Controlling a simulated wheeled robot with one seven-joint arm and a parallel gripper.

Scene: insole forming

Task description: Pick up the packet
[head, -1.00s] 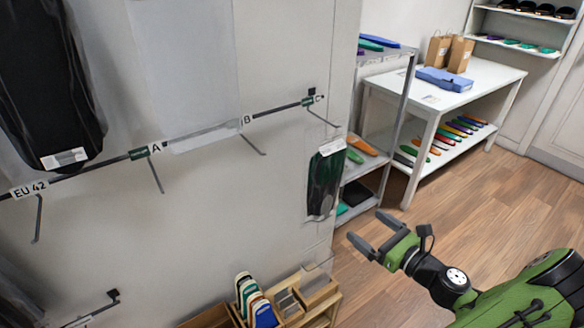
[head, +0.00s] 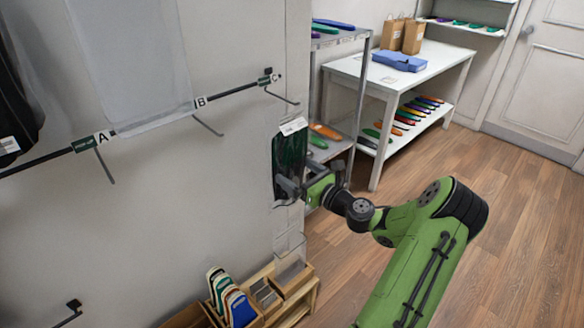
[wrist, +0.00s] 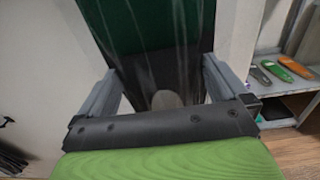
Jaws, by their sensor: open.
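A clear packet (head: 289,150) with dark green and black contents and a white label at its top hangs at the right edge of the wall panel, below the rail end. My gripper (head: 297,187) is at the packet's lower part, jaws open. In the wrist view the packet (wrist: 155,45) fills the space ahead, and my gripper's (wrist: 160,85) two grey fingers stand on either side of it. I cannot tell whether either finger touches it. The packet's lower end is partly hidden by my gripper in the head view.
The rail (head: 236,96) with labelled hooks runs along the wall. A clear sleeve (head: 130,60) hangs left of the packet. A wooden organiser (head: 290,295) with coloured insoles stands below. A metal shelf (head: 338,150) is close right of the packet. Wooden floor is free to the right.

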